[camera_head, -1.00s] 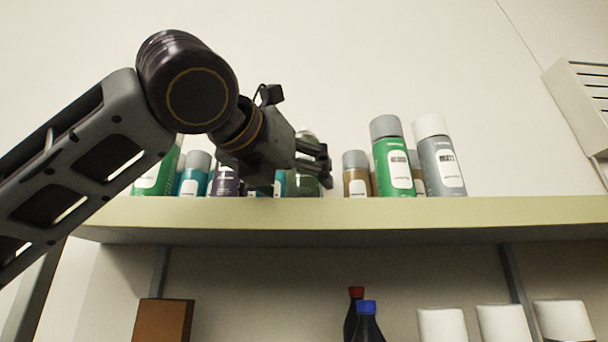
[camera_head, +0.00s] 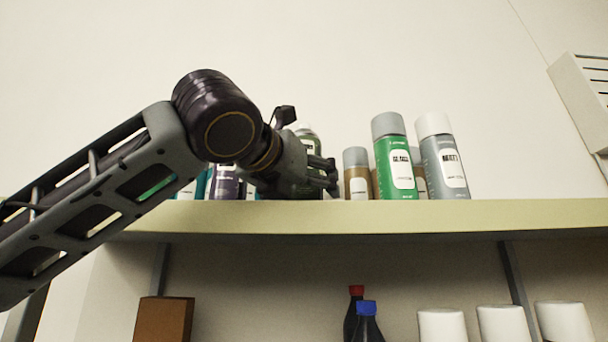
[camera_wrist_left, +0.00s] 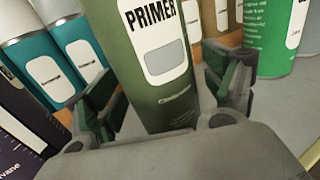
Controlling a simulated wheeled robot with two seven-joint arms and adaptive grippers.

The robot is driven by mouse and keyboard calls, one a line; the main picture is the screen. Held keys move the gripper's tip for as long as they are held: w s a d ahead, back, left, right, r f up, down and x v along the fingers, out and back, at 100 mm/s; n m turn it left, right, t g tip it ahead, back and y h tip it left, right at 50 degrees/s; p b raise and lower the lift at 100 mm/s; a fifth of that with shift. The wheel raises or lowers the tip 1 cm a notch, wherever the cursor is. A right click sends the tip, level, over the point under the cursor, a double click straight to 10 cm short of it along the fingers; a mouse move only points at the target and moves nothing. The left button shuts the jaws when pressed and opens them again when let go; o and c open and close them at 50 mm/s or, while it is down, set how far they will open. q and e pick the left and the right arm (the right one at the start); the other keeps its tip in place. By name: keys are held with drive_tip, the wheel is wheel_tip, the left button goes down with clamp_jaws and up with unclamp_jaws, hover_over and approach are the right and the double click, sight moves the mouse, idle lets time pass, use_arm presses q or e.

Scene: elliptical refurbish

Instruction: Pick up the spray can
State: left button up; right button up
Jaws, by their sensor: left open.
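Several spray cans stand upright on the shelf. In the left wrist view, an olive-green can labelled PRIMER (camera_wrist_left: 150,95) stands between the two open fingers of my left gripper (camera_wrist_left: 165,100). In the head view, my left gripper (camera_head: 325,178) is low over the shelf and hides most of that green can (camera_head: 309,139). Only its upper part shows behind my wrist. My right gripper is in neither view.
Right of the gripper stand a brown can (camera_head: 357,174), a bright green can (camera_head: 395,160) and a grey can (camera_head: 444,160). Purple (camera_head: 226,182) and teal cans (camera_wrist_left: 75,50) stand to the left. The shelf (camera_head: 400,214) has free room at its right end.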

sight(300, 131)
use_arm(q)
drive_tip(key=c, duration=1.2)
drive_tip(key=shift+c, duration=0.2)
drive_tip(key=shift+r, duration=0.15)
drive_tip(key=shift+r, duration=4.9)
